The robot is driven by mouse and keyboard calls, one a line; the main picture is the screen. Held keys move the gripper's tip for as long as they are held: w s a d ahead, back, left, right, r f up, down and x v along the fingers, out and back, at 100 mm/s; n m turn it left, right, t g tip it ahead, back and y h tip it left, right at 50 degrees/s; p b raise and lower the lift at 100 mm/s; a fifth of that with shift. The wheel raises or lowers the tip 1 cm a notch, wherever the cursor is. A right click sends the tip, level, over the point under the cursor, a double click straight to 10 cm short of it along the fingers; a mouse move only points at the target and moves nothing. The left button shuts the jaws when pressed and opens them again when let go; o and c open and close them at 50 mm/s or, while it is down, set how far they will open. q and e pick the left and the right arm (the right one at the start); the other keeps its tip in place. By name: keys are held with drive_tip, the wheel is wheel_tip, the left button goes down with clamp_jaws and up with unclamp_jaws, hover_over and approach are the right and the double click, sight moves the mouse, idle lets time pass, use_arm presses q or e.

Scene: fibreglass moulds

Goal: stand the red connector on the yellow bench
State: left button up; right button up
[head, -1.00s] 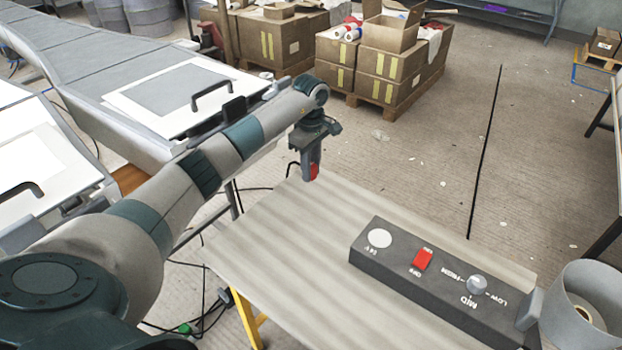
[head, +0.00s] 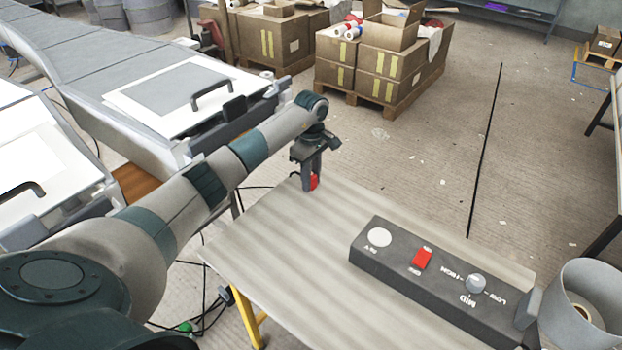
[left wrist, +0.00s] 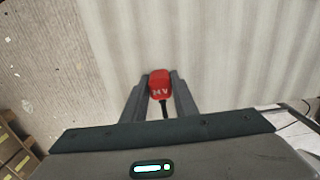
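The red connector (head: 315,181) is between the fingers of my left gripper (head: 311,186), at the far left corner of the bench. In the left wrist view the red connector (left wrist: 160,84) bears white lettering ending in "V", with a dark cable below it. Both fingers (left wrist: 159,88) lie against its sides. The bench (head: 285,240) has a pale wood-look top and yellow legs (head: 246,315). I cannot tell whether the connector touches the top. My right gripper is not in view.
A dark control box (head: 435,280) with a red switch and a knob lies on the bench's right part. A grey bin (head: 585,300) stands at the right edge. The bench's middle is clear.

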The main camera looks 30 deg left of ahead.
use_arm(q)
drive_tip(key=shift+o, duration=1.1)
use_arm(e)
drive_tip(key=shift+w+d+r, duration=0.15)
use_arm(q)
drive_tip(key=shift+r, duration=0.15)
drive_tip(key=shift+r, duration=0.25)
wheel_tip(320, 180, up, 10)
drive_tip(key=shift+r+b, duration=0.2)
drive_tip(key=shift+b, duration=0.5)
drive_tip(key=shift+r, duration=0.55)
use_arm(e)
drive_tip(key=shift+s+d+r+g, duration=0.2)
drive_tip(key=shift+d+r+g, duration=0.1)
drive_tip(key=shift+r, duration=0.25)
use_arm(q)
drive_tip(key=shift+r, duration=0.1)
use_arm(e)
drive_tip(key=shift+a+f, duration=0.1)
